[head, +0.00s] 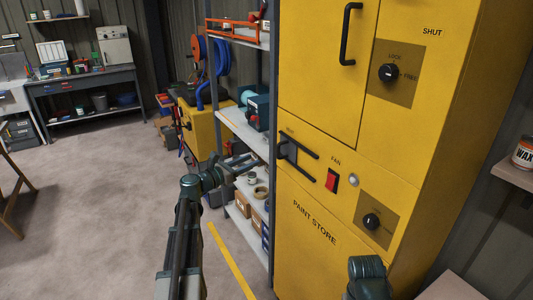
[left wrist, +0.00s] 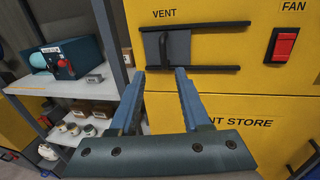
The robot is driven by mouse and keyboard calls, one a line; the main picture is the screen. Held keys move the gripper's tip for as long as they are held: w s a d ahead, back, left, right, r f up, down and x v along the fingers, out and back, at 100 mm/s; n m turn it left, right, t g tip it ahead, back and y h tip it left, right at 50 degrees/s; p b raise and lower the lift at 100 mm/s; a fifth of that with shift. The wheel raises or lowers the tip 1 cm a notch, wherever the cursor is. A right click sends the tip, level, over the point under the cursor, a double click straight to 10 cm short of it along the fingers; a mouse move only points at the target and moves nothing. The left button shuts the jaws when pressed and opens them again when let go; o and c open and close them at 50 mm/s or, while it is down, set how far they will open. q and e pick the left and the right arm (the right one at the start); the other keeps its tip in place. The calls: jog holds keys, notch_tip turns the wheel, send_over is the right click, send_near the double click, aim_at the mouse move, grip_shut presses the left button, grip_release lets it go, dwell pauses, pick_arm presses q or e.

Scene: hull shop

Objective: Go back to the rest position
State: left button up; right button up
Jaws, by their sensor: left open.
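My left gripper (head: 246,163) is open and empty, left of the yellow paint store cabinet (head: 318,90) in the head view. In the left wrist view its two fingers (left wrist: 159,76) point at the cabinet front, with their tips just under the vent. The vent's dark grey slide plate (left wrist: 168,47) sits at the left part of two black rails; it also shows in the head view (head: 288,151). I cannot tell the exact gap between fingertips and rails. A part of my right arm shows at the bottom right of the head view, but its gripper is out of view.
The cabinet has a red fan switch (head: 331,181), an upper knob (head: 388,73), a lower knob (head: 371,221) and a black door handle (head: 349,34). A loaded shelf unit (head: 240,130) stands close left of it. Open floor (head: 100,220) lies further left. A wax tin (head: 523,153) is at right.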

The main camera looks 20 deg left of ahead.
pick_arm(q)
jog(key=s+d+f+m+g+h, duration=0.1)
jog(key=d+f+m+g, duration=0.15)
jog(key=d, duration=0.35)
jog(key=s+d+f+m+g, duration=0.2)
jog(key=d+f+m, duration=0.15)
jog(key=d, duration=0.25)
jog(key=s+d+f+m+g+h, duration=0.1)
jog(key=d+f+m+g, duration=0.1)
jog(key=d+m, duration=0.3)
jog(key=s+d+f+m+g+y, duration=0.1)
jog(key=s+d+f+m+g, duration=0.3)
jog(key=d, duration=0.3)
jog(key=s+d+f+m+g+y, duration=0.1)
jog(key=s+d+f+m+g, duration=0.1)
jog(key=s+d+f+m, duration=0.3)
jog(key=s+d+f+m+g+y, duration=0.1)
jog(key=s+f+m+g+y, duration=0.1)
jog(key=s+m+y, duration=0.2)
jog(key=s+d+f+m+g+y, duration=0.1)
jog(key=s+m+y, duration=0.4)
jog(key=s+m, duration=0.5)
jog(key=s+f+g, duration=0.1)
jog(key=s, duration=0.3)
jog(key=shift+d+f, duration=0.4)
